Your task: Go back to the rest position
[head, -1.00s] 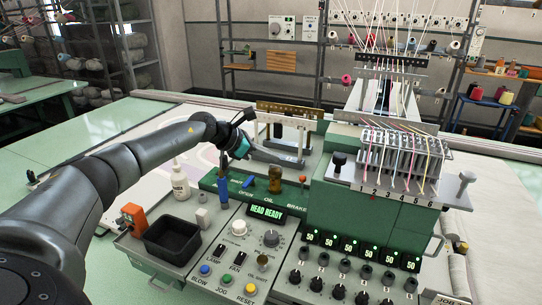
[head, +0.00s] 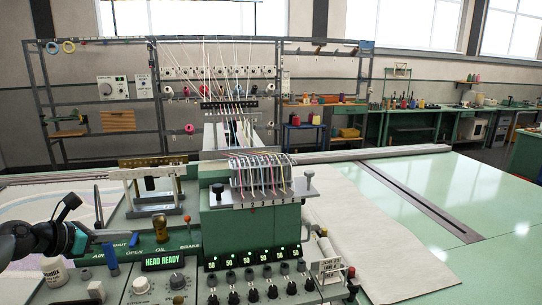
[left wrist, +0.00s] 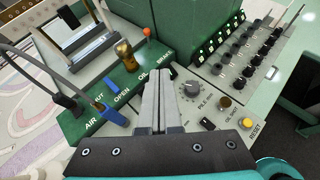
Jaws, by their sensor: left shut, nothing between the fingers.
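My left gripper (head: 126,237) comes in low at the left of the head view, with dark arm links and a teal band behind it. It is shut and empty, over the left part of the green panel with the air and open labels. In the left wrist view its two grey fingers (left wrist: 163,84) lie together, pointing at the panel between the oil lever and the knobs. Nothing is between them. I cannot tell the exact height above the panel. My right gripper is in neither view.
The green tufting head (head: 252,232) with its row of threaded needles stands in the middle. The control panel (head: 163,263) reads HEAD READY. A white bottle (head: 55,271) stands under my left arm. Pale cloth (head: 350,225) and the clear green table (head: 440,190) lie to the right.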

